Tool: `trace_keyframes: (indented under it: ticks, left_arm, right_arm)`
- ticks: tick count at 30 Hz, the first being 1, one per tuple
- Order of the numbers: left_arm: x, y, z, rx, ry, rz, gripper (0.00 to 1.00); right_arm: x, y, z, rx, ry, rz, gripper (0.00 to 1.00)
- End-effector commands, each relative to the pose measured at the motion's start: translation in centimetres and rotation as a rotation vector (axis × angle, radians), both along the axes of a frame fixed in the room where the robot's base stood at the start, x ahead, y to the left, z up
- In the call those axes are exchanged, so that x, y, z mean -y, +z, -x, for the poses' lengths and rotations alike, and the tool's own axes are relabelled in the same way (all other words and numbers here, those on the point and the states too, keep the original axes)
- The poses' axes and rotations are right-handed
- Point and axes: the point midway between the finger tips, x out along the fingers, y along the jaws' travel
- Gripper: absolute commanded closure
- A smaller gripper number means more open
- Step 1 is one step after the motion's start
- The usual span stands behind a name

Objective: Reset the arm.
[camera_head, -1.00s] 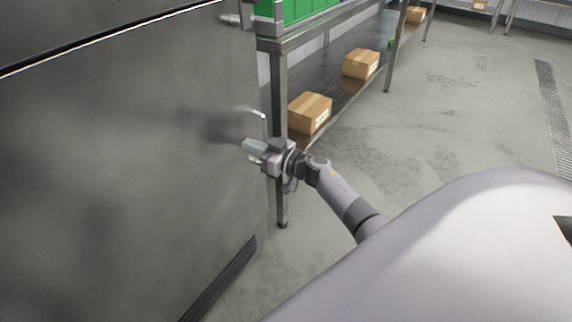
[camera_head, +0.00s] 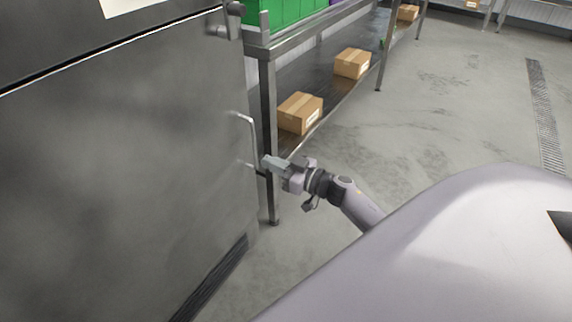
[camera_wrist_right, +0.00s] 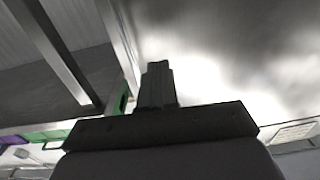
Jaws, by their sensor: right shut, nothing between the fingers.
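My right gripper (camera_head: 268,161) is shut and empty, just right of the steel door's handle (camera_head: 250,140) in the head view. I cannot tell whether it touches the handle. In the right wrist view the closed fingers (camera_wrist_right: 157,82) stand together with nothing between them. The large steel door (camera_head: 120,170) fills the left of the head view and looks closed. My left gripper is not in view.
A steel shelf table (camera_head: 268,90) stands behind the gripper, one leg close to it. Cardboard boxes (camera_head: 300,113) (camera_head: 352,63) sit on its lower shelf, green crates (camera_head: 280,10) on top. The floor (camera_head: 440,110) to the right is clear.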

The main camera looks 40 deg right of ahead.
Motion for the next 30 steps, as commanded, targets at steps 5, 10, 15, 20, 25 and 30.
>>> trace_keyframes:
  ticks: [5,10,15,20,25,30]
  left_arm:
    - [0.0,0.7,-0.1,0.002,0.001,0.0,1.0]
    - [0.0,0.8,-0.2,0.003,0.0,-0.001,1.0]
    - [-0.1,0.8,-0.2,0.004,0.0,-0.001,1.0]
    - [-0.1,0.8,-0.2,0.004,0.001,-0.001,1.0]
    - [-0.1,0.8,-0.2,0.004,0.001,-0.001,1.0]
    - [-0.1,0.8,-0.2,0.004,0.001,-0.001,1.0]
  right_arm:
    - [0.9,0.0,2.3,0.0,0.0,0.002,1.0]
    - [1.2,0.0,3.3,0.0,0.0,0.001,1.0]
    - [1.3,0.1,3.5,0.001,0.0,0.001,1.0]
    - [0.9,-0.3,3.9,0.004,-0.019,0.007,1.0]
    - [-1.5,-1.5,6.5,-0.005,-0.131,0.039,1.0]
    - [-5.3,-4.0,11.6,-0.143,-0.26,0.08,1.0]
